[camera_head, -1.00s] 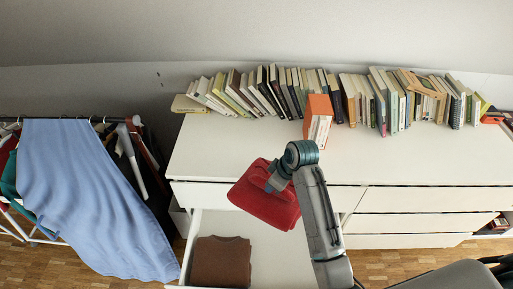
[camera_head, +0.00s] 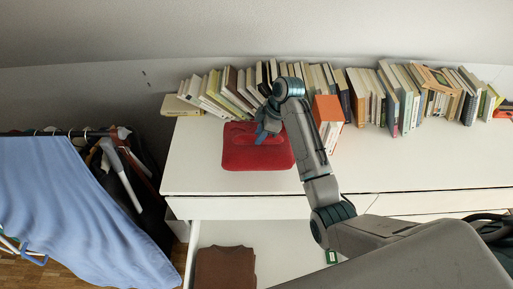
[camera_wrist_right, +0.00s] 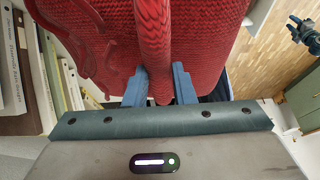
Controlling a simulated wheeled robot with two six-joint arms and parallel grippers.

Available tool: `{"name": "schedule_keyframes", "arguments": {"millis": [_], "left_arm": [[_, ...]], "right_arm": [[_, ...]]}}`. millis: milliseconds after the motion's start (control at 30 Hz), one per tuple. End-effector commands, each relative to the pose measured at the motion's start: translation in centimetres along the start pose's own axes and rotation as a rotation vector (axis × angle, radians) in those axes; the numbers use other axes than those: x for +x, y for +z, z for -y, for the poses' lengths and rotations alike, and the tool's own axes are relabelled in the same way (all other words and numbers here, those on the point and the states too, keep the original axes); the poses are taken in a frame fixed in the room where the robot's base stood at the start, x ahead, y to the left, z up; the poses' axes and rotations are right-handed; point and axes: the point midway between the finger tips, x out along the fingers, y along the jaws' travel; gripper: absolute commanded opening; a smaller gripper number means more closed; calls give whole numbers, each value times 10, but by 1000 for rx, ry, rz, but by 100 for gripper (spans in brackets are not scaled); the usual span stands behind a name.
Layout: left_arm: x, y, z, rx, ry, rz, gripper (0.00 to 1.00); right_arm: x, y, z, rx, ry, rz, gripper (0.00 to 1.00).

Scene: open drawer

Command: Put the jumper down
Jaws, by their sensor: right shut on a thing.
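The red folded jumper (camera_head: 258,155) is over the left part of the white dresser top, in front of the books. My right gripper (camera_head: 266,130) is shut on a fold of it from above. In the right wrist view the red cloth (camera_wrist_right: 205,55) fills the upper middle, with one ridge pinched between the blue fingers (camera_wrist_right: 157,88). I cannot tell whether the jumper's underside touches the dresser top.
A row of books (camera_head: 420,92) and an orange box (camera_head: 326,112) stand behind and right of the jumper. The dresser top (camera_head: 195,165) is clear around it. Below, an open drawer holds a brown folded garment (camera_head: 225,268). A clothes rack with a blue cloth (camera_head: 70,205) stands left.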

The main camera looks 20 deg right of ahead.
Motion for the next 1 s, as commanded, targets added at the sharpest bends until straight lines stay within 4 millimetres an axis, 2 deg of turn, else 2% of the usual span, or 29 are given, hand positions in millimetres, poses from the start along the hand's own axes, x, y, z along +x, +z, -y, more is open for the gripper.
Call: {"name": "schedule_keyframes", "arguments": {"millis": [33, 200, 600, 933, 967, 1000], "left_arm": [[-7, 0, 1, 0, 0, 1, 36], [-15, -1, 1, 0, 0, 1, 36], [-27, -3, 2, 0, 0, 0, 36], [-26, -3, 1, 0, 1, 0, 36], [-26, -3, 1, 0, 1, 0, 36], [-26, -3, 1, 0, 1, 0, 36]], "right_arm": [[6, 3, 2, 2, -4, 1, 0], [32, 13, 1, 0, -1, 0, 0], [73, 30, 0, 0, 1, 0, 0], [77, 32, 0, 0, 2, 0, 0], [78, 33, 1, 1, 0, 1, 25], [78, 32, 1, 1, 1, 1, 33]]}}
